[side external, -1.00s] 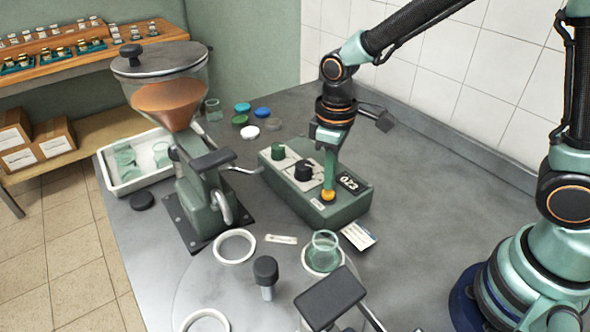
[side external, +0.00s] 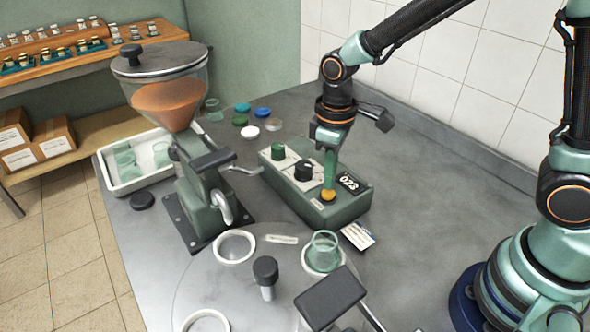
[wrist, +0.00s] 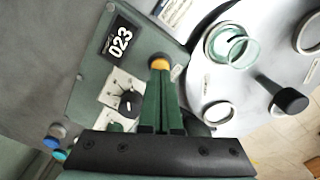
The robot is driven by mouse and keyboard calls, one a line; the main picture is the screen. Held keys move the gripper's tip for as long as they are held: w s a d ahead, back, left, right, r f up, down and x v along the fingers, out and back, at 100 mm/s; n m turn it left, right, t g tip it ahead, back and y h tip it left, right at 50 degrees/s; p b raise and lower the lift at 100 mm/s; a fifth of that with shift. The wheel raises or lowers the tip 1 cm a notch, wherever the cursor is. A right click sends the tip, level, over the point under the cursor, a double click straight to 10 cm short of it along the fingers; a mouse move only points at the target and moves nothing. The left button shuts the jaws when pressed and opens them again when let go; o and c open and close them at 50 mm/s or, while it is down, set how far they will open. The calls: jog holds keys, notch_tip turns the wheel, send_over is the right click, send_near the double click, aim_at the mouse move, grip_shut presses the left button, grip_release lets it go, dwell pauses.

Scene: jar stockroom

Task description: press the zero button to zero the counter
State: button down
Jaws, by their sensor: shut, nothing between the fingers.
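The control box (side external: 352,203) is green and sits on the grey worktop. A yellow button (side external: 328,196) is near its front corner; it also shows in the wrist view (wrist: 159,63). The counter display (wrist: 119,41) beside it reads 023 in the wrist view. My gripper (side external: 328,188) points down at the yellow button, its fingers together and empty. In the wrist view its fingertips (wrist: 160,72) overlap the button's edge. I cannot tell whether they touch it or whether it is pressed down.
A black knob (side external: 303,170) and a green button (side external: 278,150) stand on the same box. A hopper machine (side external: 205,200) is to the left. A glass jar (side external: 323,250) stands on the round table in front. Bare worktop (side external: 425,180) lies to the right.

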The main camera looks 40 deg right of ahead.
aim_at(328, 192)
jog(key=shift+f, duration=0.95)
dwell(0.6)
jog(key=shift+r, duration=3.5)
jog(key=s+d+r, duration=0.1)
jog(key=s+r, duration=0.3)
jog(key=r, duration=0.3)
jog(key=shift+s+d, duration=0.2)
jog(key=shift+s, duration=0.2)
